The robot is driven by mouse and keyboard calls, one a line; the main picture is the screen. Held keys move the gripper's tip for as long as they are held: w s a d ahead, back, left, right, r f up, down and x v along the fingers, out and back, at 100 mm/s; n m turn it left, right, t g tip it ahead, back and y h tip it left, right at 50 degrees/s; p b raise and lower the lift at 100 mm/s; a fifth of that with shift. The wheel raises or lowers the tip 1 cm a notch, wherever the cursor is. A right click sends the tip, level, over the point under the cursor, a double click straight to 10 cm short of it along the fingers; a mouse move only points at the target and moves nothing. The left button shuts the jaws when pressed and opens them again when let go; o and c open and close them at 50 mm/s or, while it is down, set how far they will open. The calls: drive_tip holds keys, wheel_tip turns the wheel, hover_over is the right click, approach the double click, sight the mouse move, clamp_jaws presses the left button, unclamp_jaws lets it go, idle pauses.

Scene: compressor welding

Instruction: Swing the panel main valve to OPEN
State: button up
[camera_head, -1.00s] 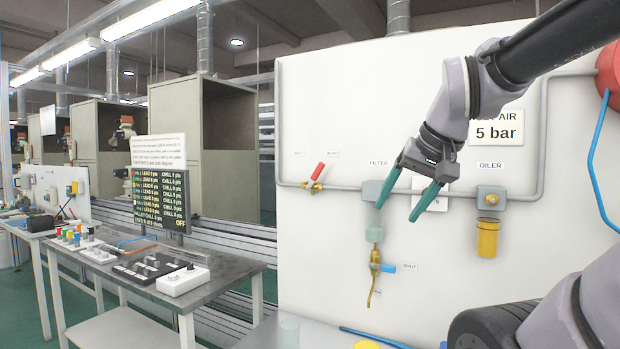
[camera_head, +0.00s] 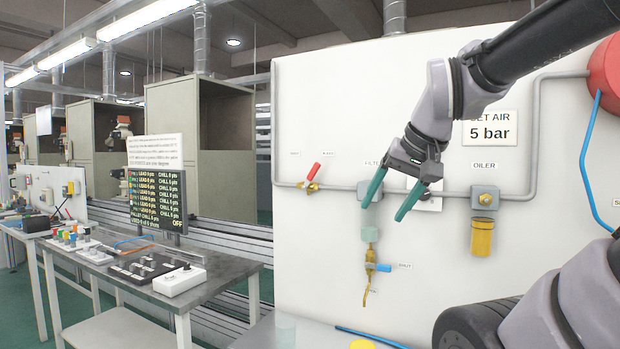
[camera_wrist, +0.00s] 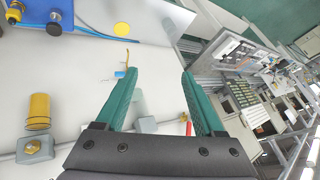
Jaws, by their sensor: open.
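The main valve with a red lever (camera_head: 313,172) sits on the pipe at the left of the white panel (camera_head: 330,110). Its lever is tilted up to the right, between two small labels too small to read. The red lever also shows in the wrist view (camera_wrist: 188,128), near the right finger. My gripper (camera_head: 387,204) has green fingers, is open and empty, and hangs in front of the filter (camera_head: 370,230), right of the valve. In the wrist view my gripper (camera_wrist: 158,85) has its fingers spread wide with nothing between them.
A blue-handled drain valve (camera_head: 378,267) is below the filter, and a yellow oiler (camera_head: 482,235) is to the right. A red round part (camera_head: 606,78) with a blue hose is at the far right. A table with a control box (camera_head: 180,281) stands left.

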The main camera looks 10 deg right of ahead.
drive_tip(key=shift+c, duration=1)
drive_tip(key=w+d+n+g+h, duration=0.1)
drive_tip(key=w+d+n+h, duration=0.2)
drive_tip(key=w+n+h, duration=0.35)
drive_tip(key=w+d+n+g+h, duration=0.1)
drive_tip(key=w+d+n+h, duration=0.2)
drive_tip(key=w+n, duration=0.65)
drive_tip(key=n+t+h, duration=0.4)
drive_tip(key=n+t, duration=0.5)
drive_tip(key=n, duration=0.1)
approach(314, 169)
drive_tip(key=shift+y, duration=0.25)
drive_tip(key=x, duration=1)
drive_tip(key=shift+w+d+r, duration=0.15)
drive_tip(key=shift+w+d, duration=0.1)
drive_tip(key=shift+d, duration=0.05)
